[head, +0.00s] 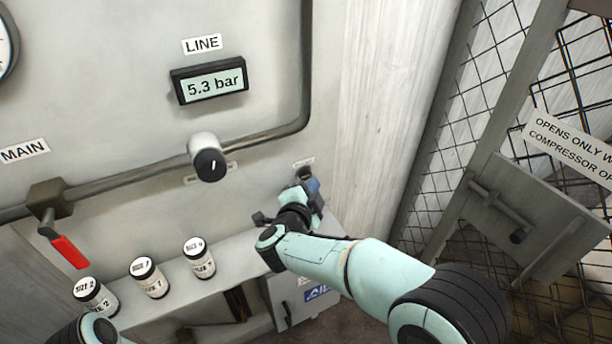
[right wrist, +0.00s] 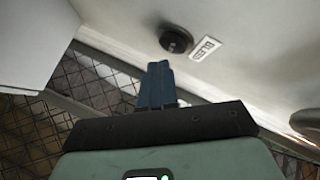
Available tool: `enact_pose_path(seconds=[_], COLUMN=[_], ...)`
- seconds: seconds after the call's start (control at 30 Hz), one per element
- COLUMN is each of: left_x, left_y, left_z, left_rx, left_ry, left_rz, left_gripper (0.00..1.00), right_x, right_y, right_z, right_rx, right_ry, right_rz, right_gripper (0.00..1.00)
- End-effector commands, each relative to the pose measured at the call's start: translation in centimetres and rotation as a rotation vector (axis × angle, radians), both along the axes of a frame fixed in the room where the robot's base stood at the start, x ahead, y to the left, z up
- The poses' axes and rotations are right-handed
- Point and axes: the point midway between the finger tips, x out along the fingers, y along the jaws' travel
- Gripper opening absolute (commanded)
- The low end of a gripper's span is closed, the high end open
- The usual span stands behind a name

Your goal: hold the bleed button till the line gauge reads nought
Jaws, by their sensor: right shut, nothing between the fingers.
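The line gauge (head: 209,82), a black-framed display under a LINE label, reads 5.3 bar in the head view. The bleed button (right wrist: 176,40) is a round black knob on the pale panel in the right wrist view, beside a small label. In the head view the button (head: 303,172) is partly hidden by my gripper. My right gripper (head: 314,187) has its blue fingers shut and empty. In the right wrist view the fingertips (right wrist: 160,66) point toward the button, with a small gap showing between them. My left gripper is not in view.
A pipe with a black knob (head: 209,165) crosses the panel. A red-handled valve (head: 68,250) hangs below the MAIN label. Several labelled canisters (head: 149,277) stand on the ledge. A mesh gate (head: 485,120) with a bolt (head: 500,207) stands at the right.

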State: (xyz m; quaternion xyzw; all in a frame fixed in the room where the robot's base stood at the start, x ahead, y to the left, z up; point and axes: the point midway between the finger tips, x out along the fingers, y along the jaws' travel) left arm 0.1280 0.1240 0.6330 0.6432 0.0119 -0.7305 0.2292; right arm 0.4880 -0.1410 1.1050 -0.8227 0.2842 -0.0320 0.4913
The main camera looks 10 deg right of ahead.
Motion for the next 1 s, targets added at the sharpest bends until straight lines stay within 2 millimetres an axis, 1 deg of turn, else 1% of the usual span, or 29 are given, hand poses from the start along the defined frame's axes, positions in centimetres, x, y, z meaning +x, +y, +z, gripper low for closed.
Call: enact_pose_path(seconds=[0.37,1.0], left_x=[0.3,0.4], left_y=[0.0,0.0], left_z=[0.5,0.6], left_rx=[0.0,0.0], left_ry=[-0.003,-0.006], left_rz=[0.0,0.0], left_gripper=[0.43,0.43], right_x=[0.9,1.2], right_y=[0.2,0.3], right_z=[0.0,0.0], right_rx=[0.0,0.0], right_ry=[0.0,0.0], right_rz=[0.0,0.0], right_gripper=[0.0,0.0])
